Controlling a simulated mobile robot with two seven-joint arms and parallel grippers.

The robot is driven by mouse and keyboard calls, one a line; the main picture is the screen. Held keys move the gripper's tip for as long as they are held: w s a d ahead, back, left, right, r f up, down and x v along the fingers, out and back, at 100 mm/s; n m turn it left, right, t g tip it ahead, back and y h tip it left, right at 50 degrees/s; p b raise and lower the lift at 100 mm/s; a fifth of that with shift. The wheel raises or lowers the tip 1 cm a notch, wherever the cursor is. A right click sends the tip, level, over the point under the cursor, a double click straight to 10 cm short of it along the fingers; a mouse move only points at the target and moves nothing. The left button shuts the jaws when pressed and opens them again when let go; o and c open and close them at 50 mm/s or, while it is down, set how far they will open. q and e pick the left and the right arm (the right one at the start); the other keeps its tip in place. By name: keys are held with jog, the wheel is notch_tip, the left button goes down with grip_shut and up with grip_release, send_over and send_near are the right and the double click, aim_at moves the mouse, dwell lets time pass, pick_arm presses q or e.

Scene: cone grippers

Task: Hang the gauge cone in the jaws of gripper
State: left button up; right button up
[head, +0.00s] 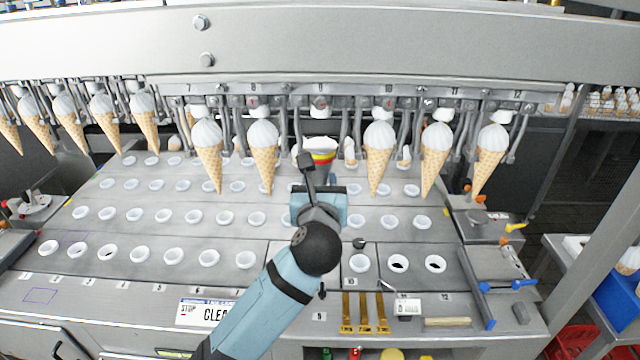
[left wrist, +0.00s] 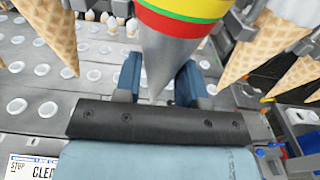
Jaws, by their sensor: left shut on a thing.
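The gauge cone shows in the head view (head: 320,156) with a white top and red and yellow bands. In the left wrist view the gauge cone (left wrist: 173,50) is a grey metal cone, point down, with green, yellow and red bands. My left gripper (head: 320,188) is shut on it; its blue fingers (left wrist: 160,82) stand on both sides of the lower cone. The cone is below the gap in the hanging row between labels 8 and 10, under the machine's jaws (head: 319,112). I cannot tell whether its top touches them. My right gripper is not in view.
Ice cream cones hang close on both sides, at the left (head: 263,155) and right (head: 379,155). A steel plate with rows of white-rimmed holes (head: 257,219) lies below. Brass forked pieces (head: 366,315) and a small white-labelled box (head: 407,306) lie at the front.

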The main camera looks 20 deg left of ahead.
pick_arm(q)
jog(key=shift+w, duration=0.1)
jog(key=shift+p+x, duration=0.3)
jog(key=shift+x, duration=1.65)
jog(key=shift+f, duration=0.5)
dwell(0.7)
jog(key=o, duration=1.2)
jog(key=shift+p+v, duration=0.3)
jog(key=shift+v, duration=4.3)
